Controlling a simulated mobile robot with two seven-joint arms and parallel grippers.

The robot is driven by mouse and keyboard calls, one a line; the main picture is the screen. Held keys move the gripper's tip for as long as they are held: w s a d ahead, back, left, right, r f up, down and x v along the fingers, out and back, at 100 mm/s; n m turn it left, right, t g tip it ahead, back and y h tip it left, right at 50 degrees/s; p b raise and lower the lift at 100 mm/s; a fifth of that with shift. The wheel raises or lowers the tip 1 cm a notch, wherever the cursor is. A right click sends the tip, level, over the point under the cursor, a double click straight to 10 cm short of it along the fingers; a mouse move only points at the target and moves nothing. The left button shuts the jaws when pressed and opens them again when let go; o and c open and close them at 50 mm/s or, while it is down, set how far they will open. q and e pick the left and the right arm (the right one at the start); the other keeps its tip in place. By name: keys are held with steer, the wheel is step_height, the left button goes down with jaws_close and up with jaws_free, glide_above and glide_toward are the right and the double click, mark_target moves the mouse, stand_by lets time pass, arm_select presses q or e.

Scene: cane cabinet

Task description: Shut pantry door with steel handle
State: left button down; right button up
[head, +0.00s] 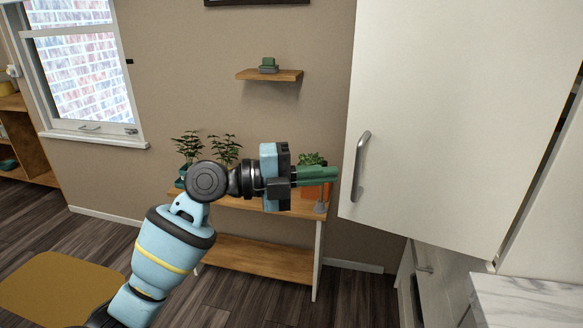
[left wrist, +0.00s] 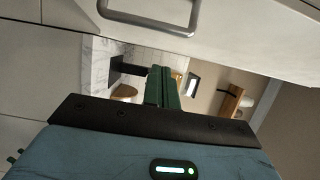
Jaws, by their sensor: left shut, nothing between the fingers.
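The white pantry door (head: 440,110) stands swung open at the right of the head view, with a dark gap along its right edge. Its steel handle (head: 360,166) is a vertical bar near the door's left edge. In the left wrist view the handle (left wrist: 150,18) crosses the top. My left gripper (head: 334,174) has green fingers pointing right, just left of the handle in the picture. Its fingers (left wrist: 162,88) are closed together with nothing between them. Whether they touch the door cannot be told. My right gripper is not in view.
A marble counter (head: 530,300) lies at lower right, beside a lower cabinet with a small handle (head: 424,269). A wooden plant bench (head: 262,256) stands behind my arm. A small wall shelf (head: 270,75) is above it. Open wooden floor lies at left, with a yellow mat (head: 55,287).

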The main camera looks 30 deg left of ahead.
arm_select(q)
steer(key=shift+w+d+p, duration=0.2)
steer(key=shift+w+d, duration=0.1)
steer(key=shift+w, duration=0.5)
steer(key=shift+w+d+p, duration=0.15)
steer(key=shift+w+d, duration=0.1)
steer(key=shift+w, duration=0.55)
steer(key=shift+w+d+p, duration=0.2)
steer(key=shift+w+d, duration=0.1)
steer(key=shift+w, duration=0.5)
